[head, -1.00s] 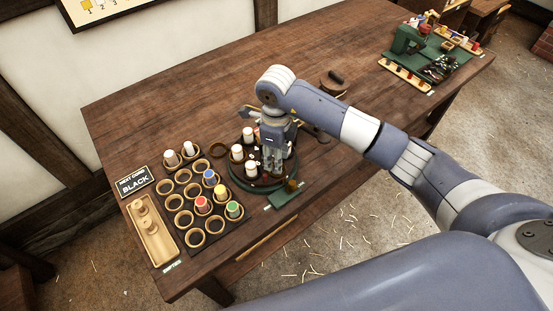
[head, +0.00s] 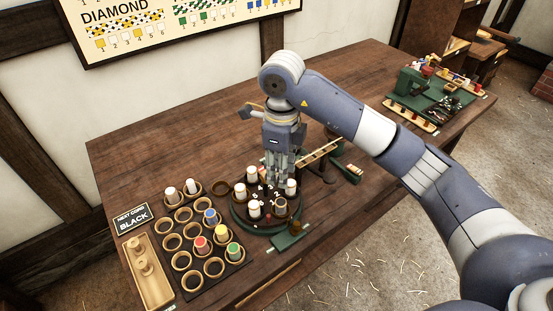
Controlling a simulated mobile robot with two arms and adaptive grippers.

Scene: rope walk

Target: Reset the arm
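My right gripper (head: 280,180) hangs fingers-down over the back of a round dark green braiding disc (head: 238,222) on the wooden table. I see no thing held between its fingers, but their gap is too small to judge. Several white bobbins (head: 253,209) stand around the disc, with small numbers marked near its middle. A brownish holder (head: 280,206) sits at its front right. My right arm reaches in from the right. My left gripper is not in view.
A rack (head: 193,286) of round cups holds white, blue, red, yellow and green bobbins. A sign (head: 132,218) reads "NEXT CORD BLACK". A wooden tray (head: 150,285) lies at left. A green station (head: 437,98) stands far right. The table's back left is clear.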

